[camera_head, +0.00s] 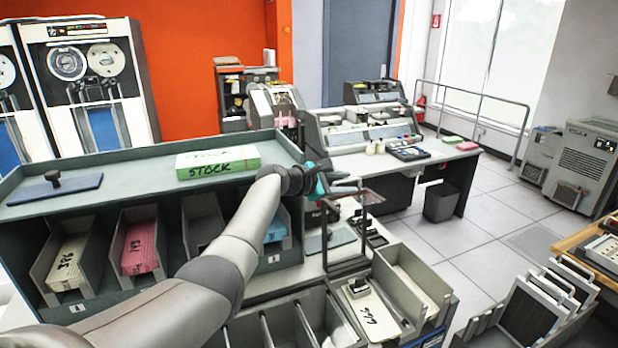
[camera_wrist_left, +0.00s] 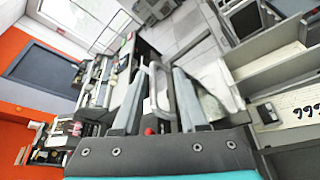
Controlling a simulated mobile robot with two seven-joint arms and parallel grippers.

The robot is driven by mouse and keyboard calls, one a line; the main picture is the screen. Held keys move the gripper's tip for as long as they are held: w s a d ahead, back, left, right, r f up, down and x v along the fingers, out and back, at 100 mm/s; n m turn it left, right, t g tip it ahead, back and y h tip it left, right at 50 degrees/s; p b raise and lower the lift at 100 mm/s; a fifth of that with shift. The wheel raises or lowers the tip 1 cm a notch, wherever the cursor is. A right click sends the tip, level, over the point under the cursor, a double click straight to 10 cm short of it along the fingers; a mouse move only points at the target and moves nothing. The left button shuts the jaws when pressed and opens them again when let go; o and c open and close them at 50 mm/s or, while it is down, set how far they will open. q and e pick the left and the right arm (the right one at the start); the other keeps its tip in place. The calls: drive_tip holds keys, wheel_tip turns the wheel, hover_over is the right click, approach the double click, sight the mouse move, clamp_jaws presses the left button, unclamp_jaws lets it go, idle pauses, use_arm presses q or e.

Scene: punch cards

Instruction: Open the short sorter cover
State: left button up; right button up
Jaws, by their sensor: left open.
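What looks like the short sorter cover is a see-through box with a thin dark frame (camera_head: 383,226), standing over the sorter beside the card bins. I cannot tell for sure from its frame whether it is shut. My left gripper (camera_head: 350,184) is at the upper left of this frame, its teal part pointing right. In the left wrist view my left gripper (camera_wrist_left: 157,98) is open, with a pale looped bar (camera_wrist_left: 154,72) showing between its two grey fingers. I cannot tell whether the fingers touch it. My right gripper is in neither view.
A grey shelf (camera_head: 120,171) with a green STOCK card pack (camera_head: 218,162) and card bins below lies under my left arm. Card trays (camera_head: 415,275) stand right of the frame. A desk (camera_head: 440,150) with machines is behind.

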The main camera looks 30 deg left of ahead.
use_arm(q)
drive_tip(key=shift+v, duration=0.9)
drive_tip(key=v, duration=1.1)
drive_tip(key=shift+s, duration=0.1)
